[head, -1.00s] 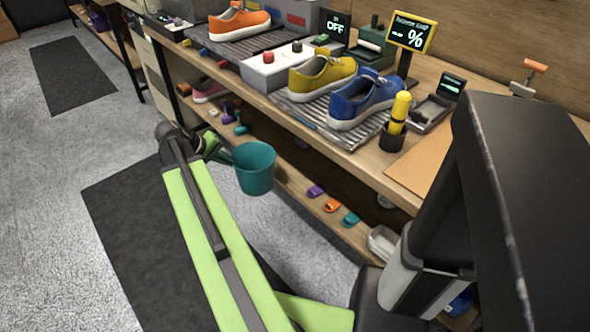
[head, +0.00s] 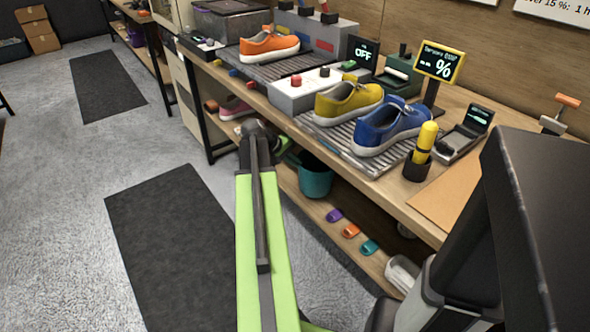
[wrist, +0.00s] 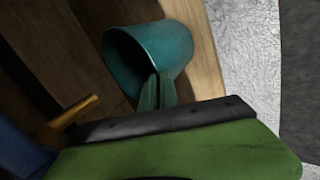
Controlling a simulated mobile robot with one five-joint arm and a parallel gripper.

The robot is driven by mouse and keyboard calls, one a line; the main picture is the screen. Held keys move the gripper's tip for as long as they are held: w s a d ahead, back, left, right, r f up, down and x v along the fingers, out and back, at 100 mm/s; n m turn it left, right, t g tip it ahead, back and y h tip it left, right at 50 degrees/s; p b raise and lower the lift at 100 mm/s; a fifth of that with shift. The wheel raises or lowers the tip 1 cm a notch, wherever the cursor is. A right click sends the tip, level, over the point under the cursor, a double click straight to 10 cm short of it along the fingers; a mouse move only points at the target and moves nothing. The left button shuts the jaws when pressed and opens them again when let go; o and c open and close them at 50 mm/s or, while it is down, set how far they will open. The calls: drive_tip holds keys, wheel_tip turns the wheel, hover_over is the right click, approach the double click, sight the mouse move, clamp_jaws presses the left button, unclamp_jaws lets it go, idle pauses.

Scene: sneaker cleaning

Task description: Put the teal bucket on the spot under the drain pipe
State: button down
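The teal bucket (head: 315,179) is at the lower shelf under the workbench, partly hidden by my gripper and the bench edge. My gripper (head: 288,152) is at the bucket's upper left side. In the wrist view the bucket (wrist: 172,48) shows its dark opening, and my gripper's fingers (wrist: 157,92) are closed on its rim. Wooden boards lie behind the bucket there. I cannot tell whether the bucket touches the shelf. I cannot make out the drain pipe or the spot under it.
Sneakers stand on racks on the workbench (head: 455,180) above. A dark mat (head: 175,235) lies on open floor to the left.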

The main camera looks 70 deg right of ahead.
wheel_tip(320, 180, down, 4)
drive_tip(key=b, duration=0.4)
drive_tip(key=c, duration=1.6)
unclamp_jaws()
drive_tip(key=shift+r, duration=0.1)
drive_tip(key=shift+r, duration=0.15)
drive_tip(key=p+v, duration=1)
drive_tip(key=v, duration=0.2)
drive_tip(key=shift+w, duration=0.1)
